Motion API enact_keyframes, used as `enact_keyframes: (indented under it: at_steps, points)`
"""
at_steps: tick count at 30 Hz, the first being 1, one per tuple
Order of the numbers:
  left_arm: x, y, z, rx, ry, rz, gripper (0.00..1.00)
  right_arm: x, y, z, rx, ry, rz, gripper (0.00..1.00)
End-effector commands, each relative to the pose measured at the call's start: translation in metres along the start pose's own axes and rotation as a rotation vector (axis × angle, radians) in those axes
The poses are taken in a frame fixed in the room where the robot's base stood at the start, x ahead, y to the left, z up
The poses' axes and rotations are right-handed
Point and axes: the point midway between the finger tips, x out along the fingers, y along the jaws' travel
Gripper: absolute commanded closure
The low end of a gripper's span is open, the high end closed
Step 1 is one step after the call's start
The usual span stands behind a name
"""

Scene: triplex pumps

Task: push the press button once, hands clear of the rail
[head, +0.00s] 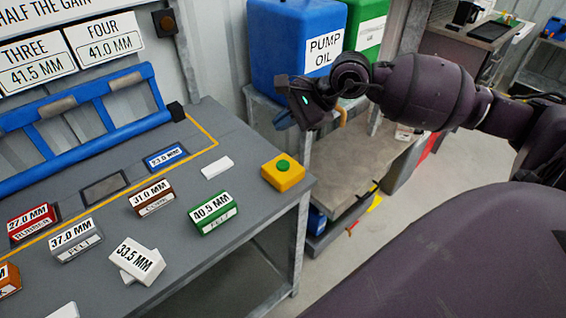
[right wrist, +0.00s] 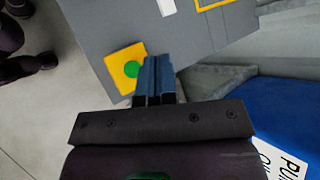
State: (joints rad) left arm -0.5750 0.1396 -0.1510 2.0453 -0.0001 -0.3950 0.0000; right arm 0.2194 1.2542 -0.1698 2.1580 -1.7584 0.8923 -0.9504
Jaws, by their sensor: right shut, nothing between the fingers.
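The press button is a green dome on a yellow box (head: 283,173) at the right end of the grey bench. It also shows in the right wrist view (right wrist: 131,69), just left of my fingertips. My right gripper (head: 284,118) is shut and empty, with blue fingers, above and beyond the button in the head view. I see no contact with the button. In the right wrist view the fingers (right wrist: 152,64) partly overlap the yellow box. The blue rail frame (head: 85,122) stands along the bench's back left, well apart from my right gripper. My left gripper is not seen.
Several labelled blocks lie on the bench, including a green one (head: 213,212), a brown one (head: 152,198) and a white one (head: 137,261). A blank white piece (head: 217,167) lies left of the button. A blue pump oil container (head: 290,45) stands behind my right gripper.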

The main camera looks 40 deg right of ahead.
Motion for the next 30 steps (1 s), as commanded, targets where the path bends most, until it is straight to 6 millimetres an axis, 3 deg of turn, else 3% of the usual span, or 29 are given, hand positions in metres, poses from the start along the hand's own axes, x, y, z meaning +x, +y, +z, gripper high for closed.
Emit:
enact_keyframes:
  at_steps: [22,30]
  points:
    - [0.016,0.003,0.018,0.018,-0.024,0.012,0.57,0.053,0.039,-0.038,0.005,0.000,0.005,1.00]
    - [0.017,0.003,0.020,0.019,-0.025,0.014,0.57,0.061,0.044,-0.044,0.002,-0.001,0.000,1.00]
